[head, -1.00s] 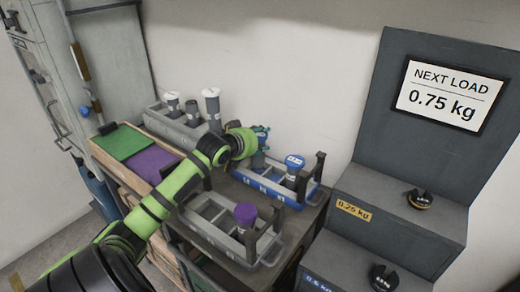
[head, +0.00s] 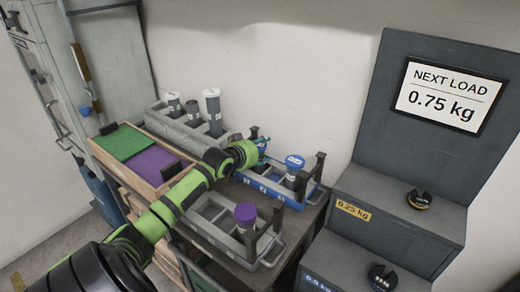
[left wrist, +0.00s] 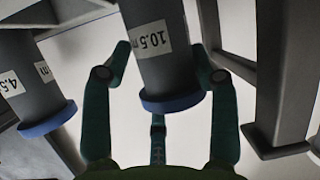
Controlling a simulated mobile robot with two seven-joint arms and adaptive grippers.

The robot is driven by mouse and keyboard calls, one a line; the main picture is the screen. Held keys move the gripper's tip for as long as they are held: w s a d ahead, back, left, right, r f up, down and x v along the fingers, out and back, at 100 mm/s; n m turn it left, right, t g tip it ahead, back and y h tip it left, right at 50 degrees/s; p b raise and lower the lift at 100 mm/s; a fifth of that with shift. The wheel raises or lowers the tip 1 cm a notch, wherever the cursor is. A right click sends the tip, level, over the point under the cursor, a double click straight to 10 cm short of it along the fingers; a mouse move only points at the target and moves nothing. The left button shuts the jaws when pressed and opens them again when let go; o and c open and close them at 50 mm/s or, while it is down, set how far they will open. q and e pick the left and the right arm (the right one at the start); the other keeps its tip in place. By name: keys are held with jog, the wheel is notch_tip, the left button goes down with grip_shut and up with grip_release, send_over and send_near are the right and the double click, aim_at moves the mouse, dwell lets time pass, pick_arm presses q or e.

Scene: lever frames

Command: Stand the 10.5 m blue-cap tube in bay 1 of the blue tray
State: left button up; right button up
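The 10.5 m blue-cap tube (left wrist: 160,55) is between the fingers of my left gripper (left wrist: 161,52) in the left wrist view, its blue cap toward the palm. The fingertips bend in close to its sides; I cannot tell whether they touch. In the head view my left gripper (head: 260,142) is over the left part of the blue tray (head: 268,186), and hides most of what is there. A second blue-cap tube (head: 294,168) stands in the tray's right part. A tube labelled 4.5 (left wrist: 25,75) shows beside the 10.5 m tube. My right gripper is out of view.
A grey tray with a purple-cap tube (head: 245,217) stands in front. A grey rack (head: 178,127) with several white-cap tubes is behind left. A dark post (head: 318,167) rises at the blue tray's right end; a grey post (left wrist: 280,80) is close to the gripper.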

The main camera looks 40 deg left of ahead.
pick_arm(q)
jog(key=shift+s+r, duration=0.1)
jog(key=shift+r, duration=0.05)
jog(key=v, duration=1.1)
jog(key=shift+s+r, duration=0.2)
jog(key=shift+s, duration=0.15)
